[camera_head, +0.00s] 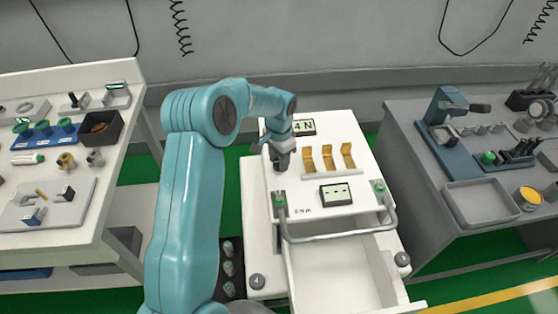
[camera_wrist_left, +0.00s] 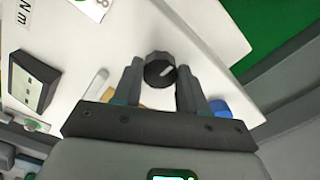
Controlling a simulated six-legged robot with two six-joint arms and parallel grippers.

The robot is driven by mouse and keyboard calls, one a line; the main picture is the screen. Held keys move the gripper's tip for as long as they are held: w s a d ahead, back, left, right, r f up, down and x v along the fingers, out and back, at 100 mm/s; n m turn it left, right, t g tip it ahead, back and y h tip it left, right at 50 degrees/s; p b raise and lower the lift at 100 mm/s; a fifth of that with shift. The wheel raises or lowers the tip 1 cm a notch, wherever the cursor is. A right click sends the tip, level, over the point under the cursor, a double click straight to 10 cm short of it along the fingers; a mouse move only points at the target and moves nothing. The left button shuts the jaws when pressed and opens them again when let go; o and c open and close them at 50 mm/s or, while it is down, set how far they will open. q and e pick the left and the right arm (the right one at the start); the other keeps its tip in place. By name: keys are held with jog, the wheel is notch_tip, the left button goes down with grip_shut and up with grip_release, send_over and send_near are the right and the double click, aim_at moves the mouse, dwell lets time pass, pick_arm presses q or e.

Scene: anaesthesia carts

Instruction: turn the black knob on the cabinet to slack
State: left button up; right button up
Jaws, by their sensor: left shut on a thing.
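The white cabinet (camera_head: 320,220) stands in the middle of the head view. The black knob (camera_wrist_left: 159,70) is on its top face, in the middle of the left wrist view, with a pale pointer mark towards the right of that picture. My left gripper (camera_head: 282,163) reaches down over the left part of the top and covers most of the knob in the head view. In the left wrist view its two fingers (camera_wrist_left: 158,76) stand on either side of the knob and are shut on it. My right gripper is not in view.
A small display (camera_head: 335,194) and several ochre brackets (camera_head: 329,158) are on the cabinet top. A grey handle (camera_head: 340,235) runs along the front, above an open empty drawer (camera_head: 345,270). Loaded tables stand left (camera_head: 115,190) and right (camera_head: 415,165).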

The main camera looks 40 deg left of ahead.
pick_arm(q)
jog(key=shift+n, duration=0.4)
jog(key=o, duration=1.1)
jog(key=shift+c, duration=0.2)
jog(key=shift+r, duration=0.1)
notch_tip(320, 180, up, 16)
jog(key=shift+p, duration=0.35)
jog(key=shift+r, duration=0.1)
